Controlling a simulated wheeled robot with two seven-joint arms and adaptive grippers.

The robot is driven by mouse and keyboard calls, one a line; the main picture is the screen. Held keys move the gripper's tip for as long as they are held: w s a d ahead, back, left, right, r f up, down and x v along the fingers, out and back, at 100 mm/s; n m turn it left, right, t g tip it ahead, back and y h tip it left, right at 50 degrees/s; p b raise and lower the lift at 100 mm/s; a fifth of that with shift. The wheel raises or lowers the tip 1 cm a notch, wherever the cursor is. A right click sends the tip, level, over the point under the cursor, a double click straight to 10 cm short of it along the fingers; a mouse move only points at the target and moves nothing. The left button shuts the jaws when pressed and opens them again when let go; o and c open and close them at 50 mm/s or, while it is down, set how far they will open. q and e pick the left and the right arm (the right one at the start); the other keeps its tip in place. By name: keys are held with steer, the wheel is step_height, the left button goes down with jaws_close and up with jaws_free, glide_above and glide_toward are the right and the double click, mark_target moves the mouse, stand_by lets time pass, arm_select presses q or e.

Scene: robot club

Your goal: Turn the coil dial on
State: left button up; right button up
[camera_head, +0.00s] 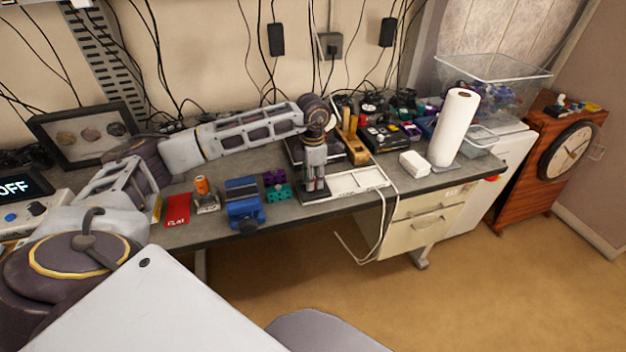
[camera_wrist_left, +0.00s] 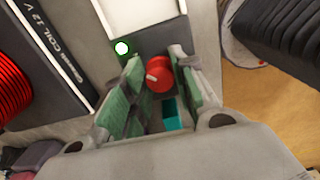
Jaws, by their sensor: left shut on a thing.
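The gripper is shut on the dial. A small white mark shows on the dial's lower left side. A small round lamp (camera_wrist_left: 122,47) on the panel looks bright, white with a green rim. A dark plate (camera_wrist_left: 52,52) beside it reads "COIL 12 V". In the head view my left gripper (camera_head: 315,192) points down at the white panel (camera_head: 358,181) near the bench's front edge and hides the dial. My right gripper is not in view.
A blue vise (camera_head: 244,203), a red "FLAT" box (camera_head: 177,210) and an orange-topped item (camera_head: 203,188) stand left of the gripper. A paper towel roll (camera_head: 453,128) and a white block (camera_head: 414,164) stand to the right. White cables (camera_head: 384,228) hang over the front edge.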

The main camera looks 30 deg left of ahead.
arm_select(q)
steer(key=shift+r, duration=0.1)
steer(key=o, duration=1.1)
steer(key=shift+c, duration=0.2)
step_height(320, 180, up, 12)
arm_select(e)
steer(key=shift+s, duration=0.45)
